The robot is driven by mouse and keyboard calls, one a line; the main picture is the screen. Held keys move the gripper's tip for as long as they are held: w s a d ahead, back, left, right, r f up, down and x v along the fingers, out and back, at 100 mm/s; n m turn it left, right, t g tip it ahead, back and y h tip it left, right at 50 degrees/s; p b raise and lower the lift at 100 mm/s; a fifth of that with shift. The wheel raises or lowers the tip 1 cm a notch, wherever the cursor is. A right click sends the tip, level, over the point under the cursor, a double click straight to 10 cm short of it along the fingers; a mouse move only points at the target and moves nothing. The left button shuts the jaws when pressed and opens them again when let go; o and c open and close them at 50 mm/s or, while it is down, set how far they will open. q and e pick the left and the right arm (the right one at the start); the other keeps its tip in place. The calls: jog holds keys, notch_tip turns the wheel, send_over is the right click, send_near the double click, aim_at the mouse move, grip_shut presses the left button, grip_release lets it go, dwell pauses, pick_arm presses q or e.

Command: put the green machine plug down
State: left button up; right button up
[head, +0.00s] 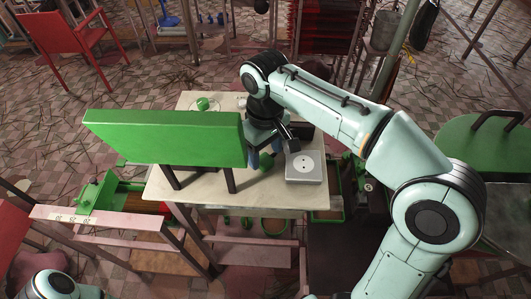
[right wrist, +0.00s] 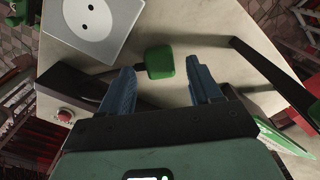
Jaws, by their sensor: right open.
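The green machine plug (right wrist: 160,62) is a small block on the pale table top (right wrist: 200,25) in the right wrist view. It lies between and just past the tips of my right gripper (right wrist: 164,78), with a visible gap to each finger. The right gripper is open, with its blue fingers pointing down. In the head view, my right gripper (head: 266,153) is low over the table, left of the grey socket box (head: 305,168), and the plug is hard to make out there. My left gripper is out of view.
The grey socket box also shows in the right wrist view (right wrist: 93,22), and a dark box with a red button (right wrist: 64,115) is near the fingers. A large green panel (head: 165,138) on dark legs stands left of my right gripper. A green object (head: 203,104) sits at the table's back.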

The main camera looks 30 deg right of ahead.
aim_at(265, 159)
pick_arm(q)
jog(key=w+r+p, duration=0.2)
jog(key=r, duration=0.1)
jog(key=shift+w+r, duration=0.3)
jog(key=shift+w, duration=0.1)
pick_arm(e)
notch_tip(265, 159, up, 11)
jog(key=shift+f, duration=0.2)
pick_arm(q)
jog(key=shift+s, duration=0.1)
